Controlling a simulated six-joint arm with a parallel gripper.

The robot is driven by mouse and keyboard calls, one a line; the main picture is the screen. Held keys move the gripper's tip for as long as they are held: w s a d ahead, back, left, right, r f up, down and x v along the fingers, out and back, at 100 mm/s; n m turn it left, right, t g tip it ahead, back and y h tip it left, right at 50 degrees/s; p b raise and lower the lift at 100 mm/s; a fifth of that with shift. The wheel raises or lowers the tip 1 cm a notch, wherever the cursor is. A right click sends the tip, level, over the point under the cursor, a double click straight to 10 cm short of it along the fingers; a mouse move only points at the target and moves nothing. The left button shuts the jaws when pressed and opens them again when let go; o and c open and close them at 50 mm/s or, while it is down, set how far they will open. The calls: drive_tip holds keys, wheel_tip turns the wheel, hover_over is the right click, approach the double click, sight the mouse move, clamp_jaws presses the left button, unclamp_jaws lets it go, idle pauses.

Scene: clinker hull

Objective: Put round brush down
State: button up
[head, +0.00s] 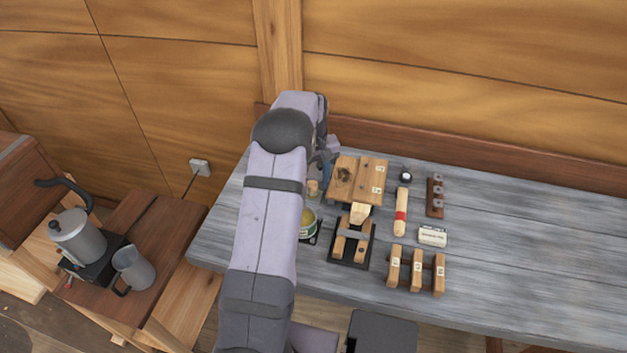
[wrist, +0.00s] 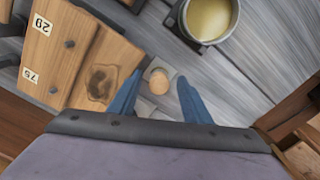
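The round brush appears to be the small piece with a round, pale wooden top (wrist: 159,82), seen end-on between my fingertips in the wrist view. A small wooden piece (head: 312,187) beside my gripper in the head view looks like the same thing. Its bristles cannot be made out. My gripper (wrist: 160,76) has its two blue fingers apart, one on each side of the wooden top, with a visible gap on both sides. In the head view my gripper (head: 326,168) is partly hidden by my arm, at the table's back left. A pale square patch lies under the wooden top.
A pot of yellowish liquid (wrist: 208,18) stands close by. A wooden block with number labels (head: 357,180) is just right of my gripper. A clamp-like tool (head: 352,240), a red-banded stick (head: 401,212) and wooden blocks (head: 416,270) lie further right. The table's right side (head: 530,260) is clear.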

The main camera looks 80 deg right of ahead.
sight(314, 185)
drive_tip(key=shift+r, duration=0.15)
wheel_tip(314, 185, up, 12)
drive_tip(key=b, duration=0.2)
drive_tip(key=shift+b, duration=0.35)
drive_tip(key=w+a+n, duration=0.2)
drive_tip(key=w+a, duration=0.3)
drive_tip(key=w, duration=0.3)
drive_tip(key=w+a+n, duration=0.1)
drive_tip(key=w+a, duration=0.4)
drive_tip(key=w, duration=0.3)
drive_tip(key=w+a+f+n, duration=0.15)
drive_tip(key=w+a, duration=0.25)
drive_tip(key=a, duration=0.5)
drive_tip(key=w+a+f+n, duration=0.1)
drive_tip(key=w+a+n, duration=0.1)
drive_tip(key=w+a, duration=0.45)
drive_tip(key=s+a+f+n, duration=0.2)
drive_tip(key=s+a, duration=0.1)
drive_tip(key=a, duration=0.6)
drive_tip(key=s+a+f+n, duration=0.2)
drive_tip(key=s+a, duration=0.1)
drive_tip(key=a, duration=0.6)
drive_tip(key=s+a+f+n, duration=0.2)
drive_tip(key=s+a, duration=0.2)
drive_tip(key=a, duration=0.5)
